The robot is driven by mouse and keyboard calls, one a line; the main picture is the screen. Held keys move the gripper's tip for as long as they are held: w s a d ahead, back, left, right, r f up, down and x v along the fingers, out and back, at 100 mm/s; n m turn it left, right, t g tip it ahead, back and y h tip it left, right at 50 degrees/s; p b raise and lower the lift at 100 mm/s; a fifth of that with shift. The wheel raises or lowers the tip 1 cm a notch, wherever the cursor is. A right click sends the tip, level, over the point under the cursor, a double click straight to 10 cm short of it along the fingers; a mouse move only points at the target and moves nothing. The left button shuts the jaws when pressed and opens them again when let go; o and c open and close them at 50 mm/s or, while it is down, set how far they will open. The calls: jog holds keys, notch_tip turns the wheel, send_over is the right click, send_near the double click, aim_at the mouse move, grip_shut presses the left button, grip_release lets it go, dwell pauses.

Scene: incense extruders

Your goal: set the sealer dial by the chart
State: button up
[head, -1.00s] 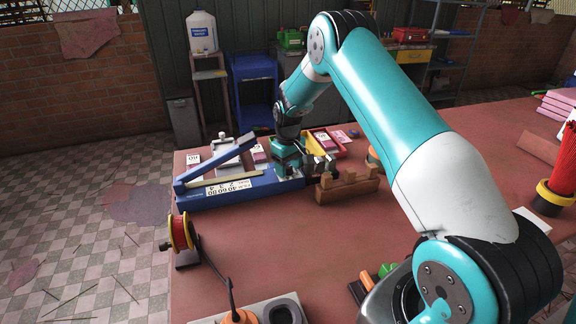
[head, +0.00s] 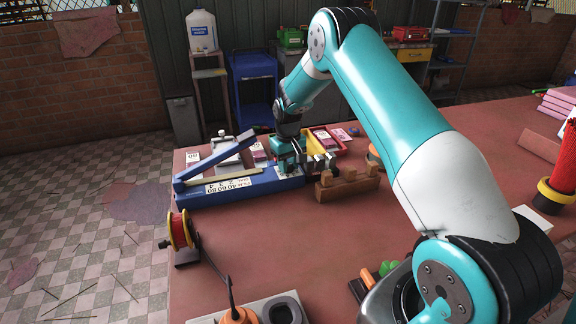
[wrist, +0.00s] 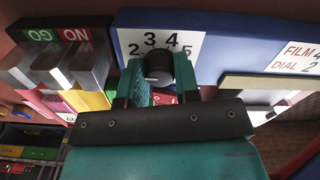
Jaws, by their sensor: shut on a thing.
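The blue sealer (head: 250,190) lies on the table with its long lever arm raised. Its printed chart (head: 228,185) pairs film 40, 60, 80 with dial 2, 3, 4; part of the chart (wrist: 297,57) also shows in the wrist view. My gripper (head: 287,172) is down at the sealer's right end. In the wrist view my gripper (wrist: 160,80) is shut on the dark round dial knob (wrist: 157,64), one finger on each side. The white dial plate (wrist: 190,43) shows 2, 3, 4 and 5 around the knob. I cannot tell where the pointer sits.
A small card reading 80 (head: 193,157) lies behind the sealer. A brown wooden rack (head: 347,184) stands close to the right of my gripper. A red spool (head: 181,231) stands at the table's left edge. The middle table is clear.

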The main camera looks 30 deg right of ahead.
jog(key=m+b, duration=0.1)
jog(key=m, duration=0.5)
jog(key=m+b, duration=0.1)
jog(key=m, duration=0.6)
jog(key=shift+w, duration=0.1)
jog(key=shift+r+m, duration=0.1)
jog(key=shift+m, duration=0.2)
dwell(0.3)
jog(key=o, duration=0.9)
notch_tip(320, 180, up, 17)
jog(key=shift+r+b, duration=0.15)
jog(key=shift+b, duration=0.85)
